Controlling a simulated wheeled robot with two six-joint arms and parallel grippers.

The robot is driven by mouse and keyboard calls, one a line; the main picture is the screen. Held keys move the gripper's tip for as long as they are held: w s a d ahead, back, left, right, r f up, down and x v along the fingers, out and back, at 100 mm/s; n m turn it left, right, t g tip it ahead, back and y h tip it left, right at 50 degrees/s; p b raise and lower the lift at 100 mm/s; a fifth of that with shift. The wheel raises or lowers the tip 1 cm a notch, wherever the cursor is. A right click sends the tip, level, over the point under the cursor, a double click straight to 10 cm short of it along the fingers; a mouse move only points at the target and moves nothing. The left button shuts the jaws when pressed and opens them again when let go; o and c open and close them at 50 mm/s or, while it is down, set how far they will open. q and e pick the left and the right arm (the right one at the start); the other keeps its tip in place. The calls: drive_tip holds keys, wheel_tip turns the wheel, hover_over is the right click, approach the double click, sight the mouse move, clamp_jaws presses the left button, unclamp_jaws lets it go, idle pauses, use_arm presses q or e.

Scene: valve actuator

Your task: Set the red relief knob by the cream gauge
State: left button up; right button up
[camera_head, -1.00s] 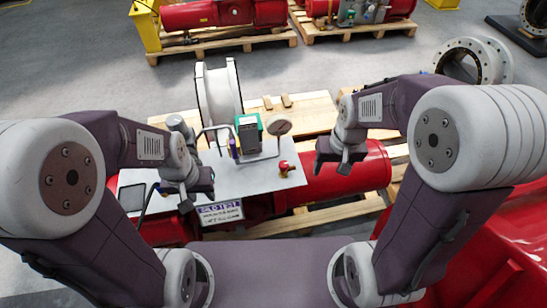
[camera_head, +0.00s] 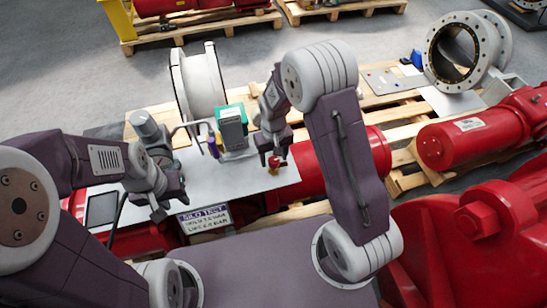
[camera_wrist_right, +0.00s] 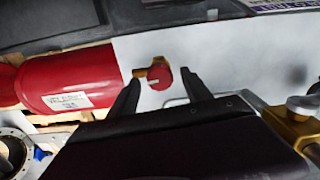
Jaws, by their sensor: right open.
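The red relief knob (camera_head: 274,162) stands on the white panel (camera_head: 225,183), near the panel's right end. In the right wrist view, the knob (camera_wrist_right: 160,76) is a red disc with a pale mark and a brass fitting beside it. My right gripper (camera_head: 274,156) is over the knob. In the right wrist view, the open fingers of my right gripper (camera_wrist_right: 163,84) lie on either side of the knob, with gaps showing. The cream gauge is hidden behind my right gripper in the head view. My left gripper (camera_head: 168,203) hangs above the panel's left part, away from the knob.
A green-and-grey box (camera_head: 232,128) and bent pipes stand on the panel left of the knob. A white spool (camera_head: 199,85) is behind. A sign reading "SILO TEST" (camera_head: 205,219) hangs at the front edge. Red cylinders (camera_head: 480,132) lie to the right.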

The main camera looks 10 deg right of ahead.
drive_tip(key=shift+s+f, duration=0.25)
drive_tip(key=shift+f, duration=0.05)
drive_tip(key=shift+w+f, duration=0.1)
drive_tip(key=shift+w, duration=0.1)
clamp_jaws()
drive_tip(key=shift+n+p, duration=0.35)
drive_tip(key=shift+n, duration=1.15)
drive_tip(key=shift+c, duration=0.6)
unclamp_jaws()
drive_tip(key=shift+o, duration=0.6)
